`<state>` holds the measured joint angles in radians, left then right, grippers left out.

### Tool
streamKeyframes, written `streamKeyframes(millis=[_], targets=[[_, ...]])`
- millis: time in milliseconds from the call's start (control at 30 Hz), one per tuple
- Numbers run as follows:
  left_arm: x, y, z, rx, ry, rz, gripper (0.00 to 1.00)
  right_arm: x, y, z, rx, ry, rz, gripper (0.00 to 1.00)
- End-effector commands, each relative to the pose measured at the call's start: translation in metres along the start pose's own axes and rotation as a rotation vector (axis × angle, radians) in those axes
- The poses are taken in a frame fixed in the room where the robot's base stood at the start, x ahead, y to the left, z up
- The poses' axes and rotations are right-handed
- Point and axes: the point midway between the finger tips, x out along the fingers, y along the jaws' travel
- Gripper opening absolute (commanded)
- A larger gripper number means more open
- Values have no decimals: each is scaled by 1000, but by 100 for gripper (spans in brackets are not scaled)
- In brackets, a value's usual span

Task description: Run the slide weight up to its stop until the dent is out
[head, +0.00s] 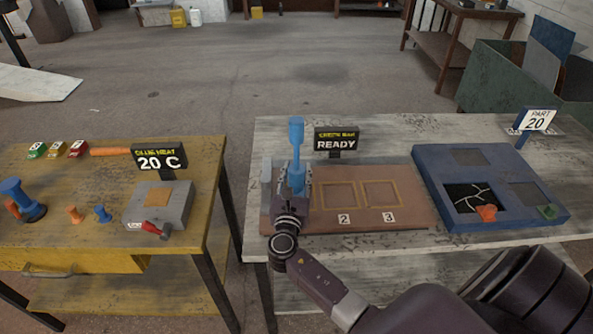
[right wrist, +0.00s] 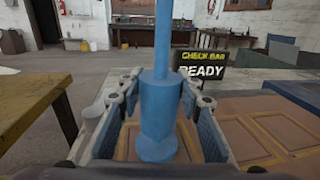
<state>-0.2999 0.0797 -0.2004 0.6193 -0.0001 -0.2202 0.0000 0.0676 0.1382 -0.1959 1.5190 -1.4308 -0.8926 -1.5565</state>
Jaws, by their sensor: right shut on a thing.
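The blue slide hammer (head: 296,133) stands upright on the brown panel (head: 413,216), at its left end. Its thin rod (right wrist: 163,35) rises out of the thick blue slide weight (right wrist: 160,92), which is low on the rod. A wider blue foot (right wrist: 157,150) is below the weight. My right gripper (head: 296,180) is shut on the slide weight, with one finger on each side in the right wrist view (right wrist: 160,115). The gripper and arm hide the panel spot under the tool, so I cannot see the dent. My left gripper is not in view.
A "READY" check bar sign (head: 336,140) stands close behind the panel. Marked squares 2 (head: 341,196) and 3 (head: 382,194) lie right of the tool. A blue tray (head: 440,180) is farther right. The yellow bench (head: 100,240) holds a glue heater (head: 160,200) reading 20 C.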

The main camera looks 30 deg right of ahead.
Motion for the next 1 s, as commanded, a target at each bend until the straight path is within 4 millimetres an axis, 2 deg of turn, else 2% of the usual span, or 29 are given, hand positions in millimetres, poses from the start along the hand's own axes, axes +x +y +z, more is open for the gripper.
streamKeyframes(millis=[67,100,233,533,633,767,1000], targets=[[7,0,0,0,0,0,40,0,0,-6,-1,-3,0,0],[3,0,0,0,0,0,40,1,0,-2,0,-4,0,37],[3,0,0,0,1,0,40,0,0,-2,0,-3,0,52],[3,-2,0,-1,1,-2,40,-1,0,-3,0,-1,0,53],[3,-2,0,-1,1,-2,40,-7,0,-4,0,0,2,53],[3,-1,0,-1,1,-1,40,-28,0,-5,0,2,1,53],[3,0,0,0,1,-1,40,-80,0,-5,0,2,1,53]])
